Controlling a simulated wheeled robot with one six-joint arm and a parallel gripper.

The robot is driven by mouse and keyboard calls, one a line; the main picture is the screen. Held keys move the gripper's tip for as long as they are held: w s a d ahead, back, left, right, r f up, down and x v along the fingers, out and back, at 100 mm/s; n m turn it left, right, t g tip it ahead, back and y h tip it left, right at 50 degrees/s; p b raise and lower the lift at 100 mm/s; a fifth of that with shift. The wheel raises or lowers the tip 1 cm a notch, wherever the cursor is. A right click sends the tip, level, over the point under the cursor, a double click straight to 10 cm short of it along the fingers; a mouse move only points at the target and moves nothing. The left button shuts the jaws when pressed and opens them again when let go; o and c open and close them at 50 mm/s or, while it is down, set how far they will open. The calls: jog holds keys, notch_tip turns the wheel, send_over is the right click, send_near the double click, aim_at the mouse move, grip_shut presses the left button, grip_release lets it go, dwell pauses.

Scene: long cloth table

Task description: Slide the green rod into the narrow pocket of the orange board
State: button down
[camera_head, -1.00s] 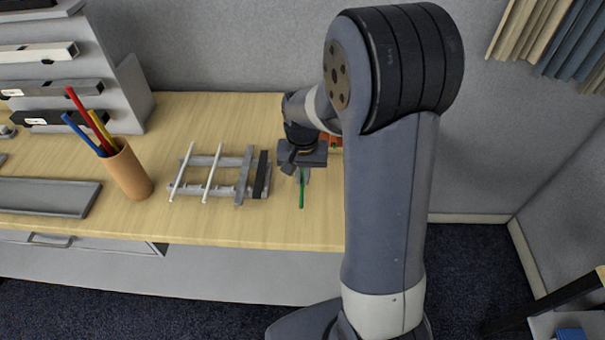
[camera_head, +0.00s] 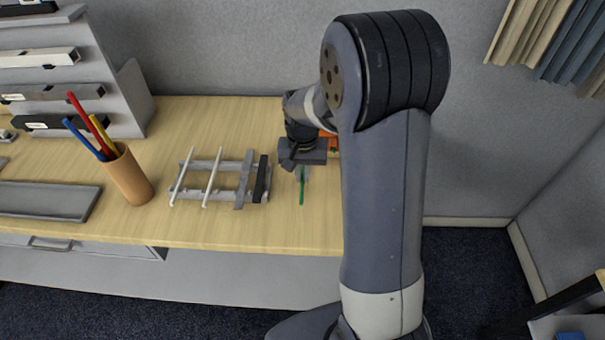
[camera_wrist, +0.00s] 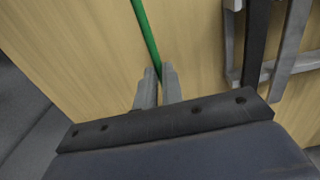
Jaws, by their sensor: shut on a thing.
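The green rod (camera_head: 301,193) hangs below my gripper (camera_head: 303,172) in the head view, over the table right of the grey rack. In the wrist view the green rod (camera_wrist: 146,32) runs from the top edge down to between the fingertips of my gripper (camera_wrist: 160,72), which is shut on it. The orange board (camera_head: 331,143) shows only as a small patch behind my wrist and arm in the head view. Its pocket is hidden. The orange board is not in the wrist view.
A grey rack (camera_head: 238,190) with two white rods and a black bar lies left of my gripper; its edge also shows in the wrist view (camera_wrist: 285,68). A pencil cup (camera_head: 127,176), a grey tray (camera_head: 45,201) and shelves (camera_head: 122,95) stand farther left. The table's front strip (camera_head: 250,232) is clear.

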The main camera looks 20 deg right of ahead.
jog(key=shift+w+d+p, duration=0.4)
jog(key=shift+w+d, duration=0.15)
jog(key=shift+w, duration=1.1)
jog(key=shift+w+d+p, duration=0.35)
jog(key=shift+w+d, duration=0.2)
jog(key=shift+w, duration=1.15)
jog(key=shift+w+d+p, duration=0.4)
jog(key=shift+w+d, duration=0.15)
jog(key=shift+w, duration=1.1)
jog(key=shift+s, duration=0.1)
jog(key=shift+s+a+b, duration=0.45)
jog(key=shift+s+a, duration=0.15)
jog(key=shift+s, duration=1.25)
jog(key=shift+s+a+b, duration=0.4)
jog(key=shift+s+a, duration=0.25)
jog(key=shift+s, duration=1.2)
jog(key=shift+s+a+b, duration=0.45)
jog(key=shift+s+a, duration=0.15)
jog(key=shift+s, duration=1.25)
